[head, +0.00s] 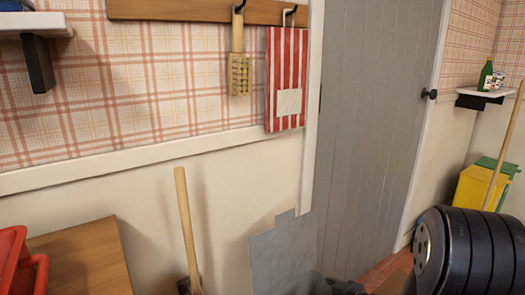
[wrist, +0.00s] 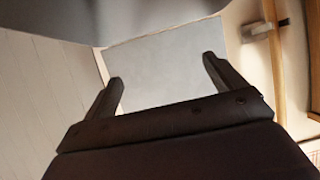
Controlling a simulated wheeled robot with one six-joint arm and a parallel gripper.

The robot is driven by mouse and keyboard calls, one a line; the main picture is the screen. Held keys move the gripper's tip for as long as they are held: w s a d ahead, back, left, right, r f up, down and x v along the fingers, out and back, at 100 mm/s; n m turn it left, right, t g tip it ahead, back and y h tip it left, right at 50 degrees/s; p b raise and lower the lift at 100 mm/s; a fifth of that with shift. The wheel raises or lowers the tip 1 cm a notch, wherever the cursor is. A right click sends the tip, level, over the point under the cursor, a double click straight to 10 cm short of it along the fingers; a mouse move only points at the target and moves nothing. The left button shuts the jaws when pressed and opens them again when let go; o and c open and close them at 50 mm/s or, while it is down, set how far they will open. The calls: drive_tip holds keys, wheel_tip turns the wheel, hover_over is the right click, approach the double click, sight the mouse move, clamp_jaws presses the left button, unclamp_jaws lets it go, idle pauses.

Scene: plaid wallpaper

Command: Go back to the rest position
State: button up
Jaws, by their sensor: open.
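My gripper (wrist: 162,70) shows in the wrist view with its two dark fingers spread wide apart. Nothing is between the fingers. Beyond them is a plain pale grey surface, apart from the fingertips as far as I can tell. In the head view a black rounded link of my arm fills the lower right corner. I cannot make out the gripper's fingers in the head view.
A grey door (head: 375,120) stands right of a plaid wall with a rail, a hanging brush (head: 239,75) and a striped cloth (head: 285,65). Below are a wooden handle (head: 186,220), a grey panel (head: 283,258) and a red bin (head: 12,255). A yellow bucket (head: 478,188) stands at right.

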drive_tip(key=s+d, duration=0.4)
drive_tip(key=s, duration=0.1)
drive_tip(key=s+d+r, duration=0.1)
drive_tip(key=s+d, duration=0.1)
drive_tip(key=shift+s+p, duration=0.25)
drive_tip(key=shift+p, duration=0.05)
drive_tip(key=f+b+x, duration=0.1)
drive_tip(key=b+x, duration=0.4)
drive_tip(key=x, duration=0.6)
wheel_tip(320, 180, up, 28)
drive_tip(key=w+a+m+t+h+p, duration=0.1)
drive_tip(key=m+h+p, duration=0.4)
drive_tip(key=p, duration=2.6)
drive_tip(key=shift+a+r+t, duration=0.15)
drive_tip(key=shift+a+t, duration=0.1)
drive_tip(key=shift+t, duration=0.45)
